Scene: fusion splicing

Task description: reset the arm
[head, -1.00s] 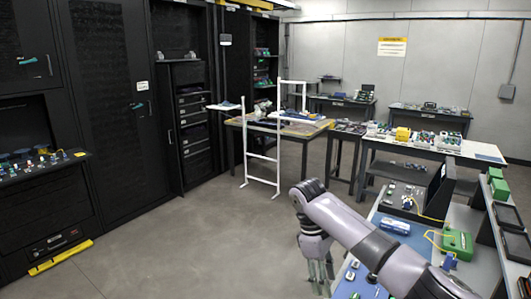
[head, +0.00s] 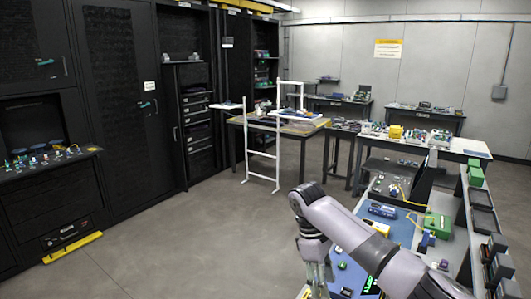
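My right arm comes in from the lower right of the head view. Its gripper (head: 318,276) points down beside the near left edge of the blue-topped workbench (head: 405,228). The fingers are small and partly cut by the frame's lower edge, so I cannot tell whether they are open or shut. No held object shows. My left arm and gripper are not in view.
The workbench holds a green box (head: 438,225), a blue device (head: 382,210) and small tools. Black cabinets (head: 120,100) line the left wall. A white rack frame (head: 262,150) stands by a table (head: 290,128). The grey floor (head: 190,240) between is clear.

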